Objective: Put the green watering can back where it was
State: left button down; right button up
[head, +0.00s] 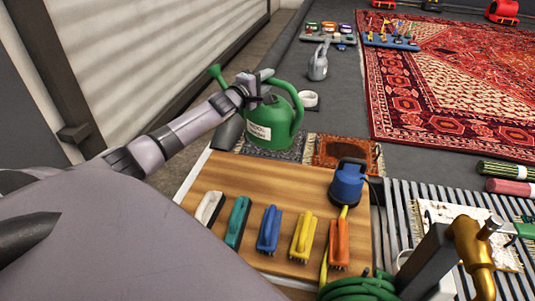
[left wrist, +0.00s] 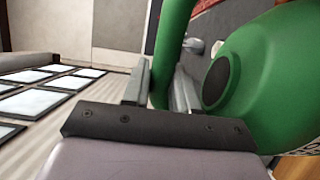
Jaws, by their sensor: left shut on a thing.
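The right gripper is not in view.
Several brushes (head: 269,229) lie on the wooden board (head: 215,175), with a blue device (head: 347,185) at its right. A red patterned sample (head: 345,154), a white roll (head: 308,99) and a grey can (head: 318,66) are nearby. A large red rug (head: 455,75) lies beyond. A brass tap (head: 468,245) stands lower right.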

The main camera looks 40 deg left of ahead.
pick_arm(q)
notch_tip(320, 180, down, 14)
jog(key=b, duration=0.7)
jog(key=shift+a, duration=0.15)
jog(key=shift+f+b, duration=0.35)
jog(key=shift+f, duration=0.4)
notch_tip(320, 180, down, 3)
jog(key=shift+f+b, duration=0.2)
jog(key=shift+b, duration=0.85)
jog(key=shift+f, duration=0.25)
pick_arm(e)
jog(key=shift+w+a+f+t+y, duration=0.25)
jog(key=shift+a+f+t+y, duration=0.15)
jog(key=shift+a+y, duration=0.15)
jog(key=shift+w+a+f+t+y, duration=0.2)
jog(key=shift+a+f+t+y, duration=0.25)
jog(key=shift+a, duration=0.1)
pick_arm(q)
jog(key=shift+f, duration=0.15)
jog(key=c, duration=0.9)
grip_release()
jog(key=shift+f, duration=0.2)
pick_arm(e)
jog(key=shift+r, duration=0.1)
